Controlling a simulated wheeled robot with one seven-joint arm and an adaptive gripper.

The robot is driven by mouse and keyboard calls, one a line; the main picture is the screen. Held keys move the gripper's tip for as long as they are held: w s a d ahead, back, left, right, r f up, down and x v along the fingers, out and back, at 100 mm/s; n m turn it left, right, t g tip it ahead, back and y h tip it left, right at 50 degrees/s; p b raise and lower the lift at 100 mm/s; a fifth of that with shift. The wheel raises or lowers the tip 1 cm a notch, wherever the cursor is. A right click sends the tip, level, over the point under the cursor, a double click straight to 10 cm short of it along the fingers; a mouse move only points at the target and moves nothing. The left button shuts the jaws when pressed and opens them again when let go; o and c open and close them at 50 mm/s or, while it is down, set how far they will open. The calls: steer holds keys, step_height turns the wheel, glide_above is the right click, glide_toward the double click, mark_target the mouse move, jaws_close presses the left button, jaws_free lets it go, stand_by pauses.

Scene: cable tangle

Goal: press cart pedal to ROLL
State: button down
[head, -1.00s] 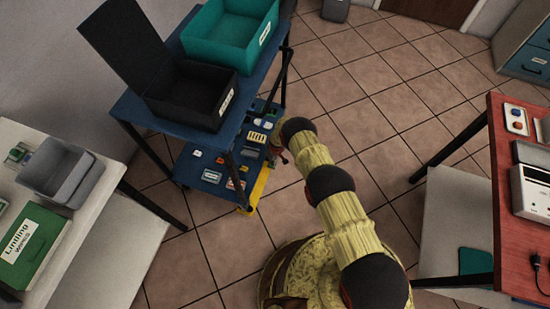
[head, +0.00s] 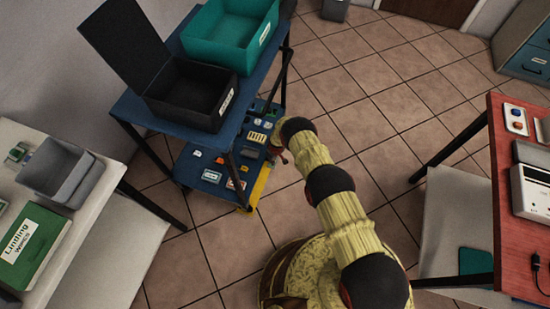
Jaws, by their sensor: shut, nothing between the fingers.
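The cart (head: 133,103) is blue with dark legs and stands at the upper left with a top deck and a lower shelf. A yellow strip (head: 259,188) runs low along the right side of its lower shelf. I cannot make out a separate pedal or any ROLL marking. My gripper (head: 280,158) is at the end of my arm, low beside the cart's right side, just above the far end of the yellow strip. It looks shut and empty, but it is small and partly hidden by my arm. I cannot tell whether it touches the cart.
A black open-lidded box (head: 190,97) and a teal bin (head: 232,36) sit on the top deck. Several small items lie on the lower shelf (head: 190,165). A white table (head: 85,215) is at left, a red-topped table (head: 515,220) at right. The tiled floor (head: 390,80) between is clear.

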steer(key=shift+f, duration=1.4)
stand_by(0.7)
steer(key=shift+r+p, duration=2.05)
steer(key=shift+r, duration=1.5)
